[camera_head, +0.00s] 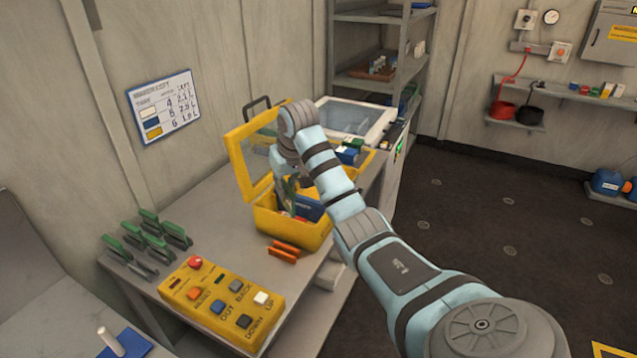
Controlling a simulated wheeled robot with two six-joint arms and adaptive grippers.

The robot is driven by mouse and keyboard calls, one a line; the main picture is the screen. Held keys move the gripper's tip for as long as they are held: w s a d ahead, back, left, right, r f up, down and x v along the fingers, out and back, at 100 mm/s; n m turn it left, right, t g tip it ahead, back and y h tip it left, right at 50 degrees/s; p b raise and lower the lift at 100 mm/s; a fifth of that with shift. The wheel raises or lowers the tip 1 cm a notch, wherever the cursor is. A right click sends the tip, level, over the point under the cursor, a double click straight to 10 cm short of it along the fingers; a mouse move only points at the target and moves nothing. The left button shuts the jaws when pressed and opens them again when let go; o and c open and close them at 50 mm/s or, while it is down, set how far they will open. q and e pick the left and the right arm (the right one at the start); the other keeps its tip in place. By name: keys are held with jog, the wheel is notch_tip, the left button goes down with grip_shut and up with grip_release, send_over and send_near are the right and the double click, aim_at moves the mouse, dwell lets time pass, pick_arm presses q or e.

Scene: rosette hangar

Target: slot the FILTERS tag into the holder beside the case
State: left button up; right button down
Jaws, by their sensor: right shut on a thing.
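The yellow case (293,228) stands open on the grey bench, its lid (247,160) raised at the left. Blue and other small items lie inside it. My right arm reaches in from the lower right, and my right gripper (289,192) points down at the case opening. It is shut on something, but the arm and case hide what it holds. No FILTERS lettering can be read. A small orange slotted piece (284,251) lies on the bench just in front of the case; it looks like the holder. My left gripper is not in view.
A yellow button box (220,305) sits at the bench's front. Several green-topped clips (148,240) stand at the left. A white-framed glass-topped box (355,118) is behind the case. Bare bench lies left of the case (215,215).

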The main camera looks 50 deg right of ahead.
pick_arm(q)
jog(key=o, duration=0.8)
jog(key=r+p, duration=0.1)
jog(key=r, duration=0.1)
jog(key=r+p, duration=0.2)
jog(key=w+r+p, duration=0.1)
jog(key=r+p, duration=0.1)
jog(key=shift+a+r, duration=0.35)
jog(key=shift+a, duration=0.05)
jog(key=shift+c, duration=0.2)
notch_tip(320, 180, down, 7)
jog(key=b, duration=0.6)
jog(key=shift+b, duration=0.35)
pick_arm(e)
jog(key=f+n+y, duration=0.1)
jog(key=f+n, duration=0.1)
jog(key=f, duration=0.3)
jog(key=w+f+n+y, duration=0.1)
jog(key=f+n, duration=0.1)
jog(key=f, duration=0.3)
jog(key=w+f+n, duration=0.1)
jog(key=f+n, duration=0.2)
jog(key=f, duration=0.2)
jog(key=shift+a+y, duration=0.4)
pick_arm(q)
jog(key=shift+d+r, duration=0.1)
pick_arm(e)
jog(key=shift+a+r, duration=0.1)
jog(key=shift+r, duration=0.05)
